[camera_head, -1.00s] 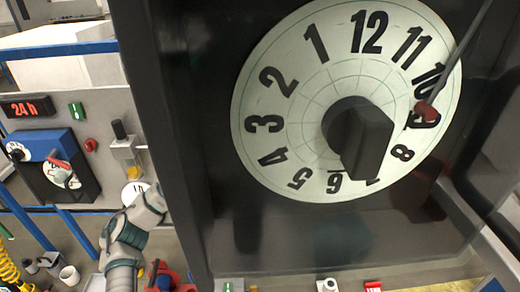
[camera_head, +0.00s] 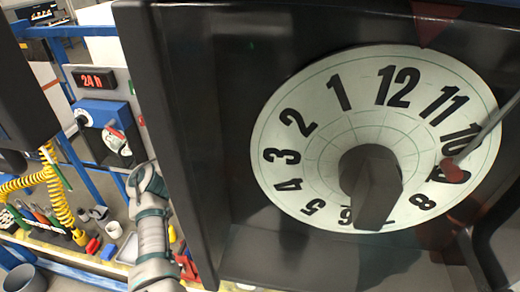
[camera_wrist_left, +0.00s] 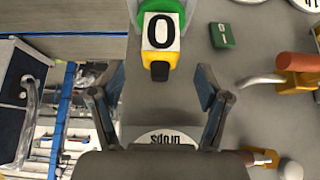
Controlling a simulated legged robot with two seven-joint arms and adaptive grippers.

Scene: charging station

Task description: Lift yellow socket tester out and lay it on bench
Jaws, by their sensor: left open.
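In the left wrist view, a yellow block with a white face marked "0" and a black lower tip (camera_wrist_left: 160,48) sits at top centre, against a green part. It may be the yellow socket tester; I cannot tell for sure. My left gripper (camera_wrist_left: 159,88) is open, its two fingers apart on either side below the black tip, with nothing seen between them. In the head view my left arm shows at lower left, but its gripper cannot be made out. My right gripper is not seen.
A large dark timer housing with a numbered dial (camera_head: 330,110) fills much of the head view. Behind it are a red "24 h" display (camera_head: 98,80), a yellow coiled cable (camera_head: 55,190) and a cluttered bench. An orange-handled lever (camera_wrist_left: 297,62) is right of my gripper.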

